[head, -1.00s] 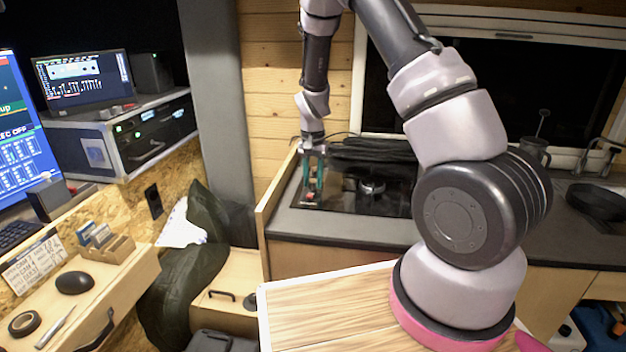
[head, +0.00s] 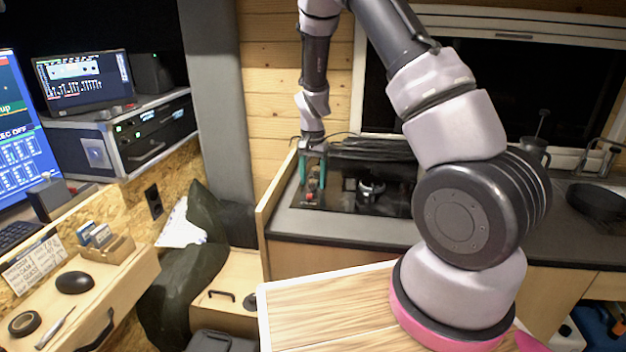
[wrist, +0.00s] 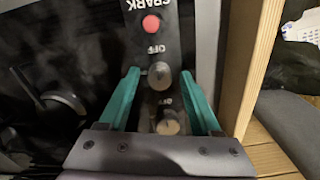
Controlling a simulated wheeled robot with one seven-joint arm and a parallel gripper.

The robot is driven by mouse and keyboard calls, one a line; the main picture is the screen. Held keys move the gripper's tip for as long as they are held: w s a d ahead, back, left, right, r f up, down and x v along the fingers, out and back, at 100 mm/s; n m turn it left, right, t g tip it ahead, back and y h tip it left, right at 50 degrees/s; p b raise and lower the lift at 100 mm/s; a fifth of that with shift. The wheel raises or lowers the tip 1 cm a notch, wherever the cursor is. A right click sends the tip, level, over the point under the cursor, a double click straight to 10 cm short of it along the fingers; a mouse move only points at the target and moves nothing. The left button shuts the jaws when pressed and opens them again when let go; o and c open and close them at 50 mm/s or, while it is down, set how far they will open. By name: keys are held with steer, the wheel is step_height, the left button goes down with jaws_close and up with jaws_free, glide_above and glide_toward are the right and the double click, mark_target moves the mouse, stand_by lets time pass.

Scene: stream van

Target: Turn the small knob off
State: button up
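A black control strip shows in the wrist view, with two metallic knobs in line. The far knob (wrist: 160,76) has a white OFF label just beyond it. The near knob (wrist: 168,122) has an OFF label beside its far side, and its pointer direction is hard to read. I cannot tell for sure which is the smaller. My gripper (wrist: 160,73) is open and empty, with green fingers on either side of the strip. The far knob lies between the fingertips in the picture, with gaps at both sides. In the head view my gripper (head: 315,176) is over the cooktop's left end.
A red button (wrist: 151,25) marked SPARK lies beyond the knobs. The dark glass cooktop (head: 340,199) has a burner (head: 371,188) to the right. A wooden side panel (wrist: 248,75) stands close to the right finger.

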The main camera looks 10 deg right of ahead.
step_height(320, 180, up, 11)
stand_by(0.8)
steer(key=shift+f, duration=0.1)
step_height(320, 180, up, 19)
steer(key=n+t+y, duration=0.1)
steer(key=t+y, duration=0.1)
steer(key=t, duration=0.1)
glide_above(313, 181)
steer(key=s+d, duration=0.4)
steer(key=s, duration=0.7)
steer(key=s+d+r+n+t, duration=0.1)
steer(key=s+r+t, duration=0.1)
steer(key=s, duration=0.5)
steer(key=s+d+r+n+t, duration=0.1)
steer(key=s+r, duration=0.3)
steer(key=s, duration=0.4)
steer(key=shift+r+t, duration=0.25)
steer(key=shift+t, duration=0.35)
